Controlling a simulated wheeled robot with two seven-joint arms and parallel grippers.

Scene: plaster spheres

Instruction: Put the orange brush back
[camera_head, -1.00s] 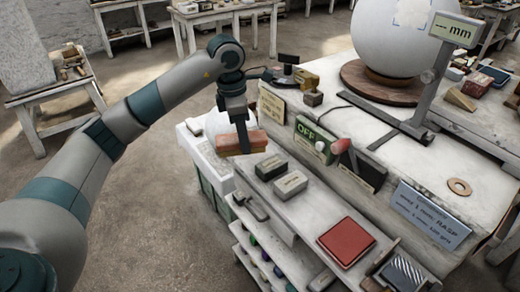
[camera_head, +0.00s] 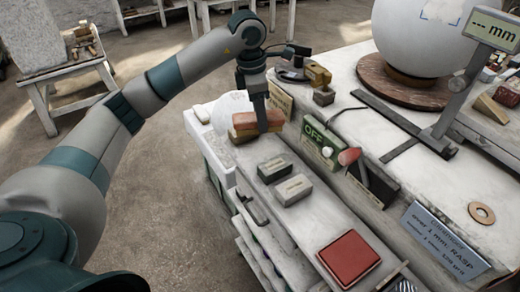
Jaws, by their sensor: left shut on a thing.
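An orange-topped block, which I take as the orange brush (camera_head: 243,121), has a yellowish lower layer. It is at the far end of the low front shelf, in front of a white rounded shape. My left gripper (camera_head: 262,122) points down and is shut on the brush; its fingers cover part of it. I cannot tell whether the brush's underside touches the shelf. My right gripper is not in view.
Two grey blocks (camera_head: 274,167) (camera_head: 293,189) lie nearer on the shelf, then a red pad (camera_head: 348,257).

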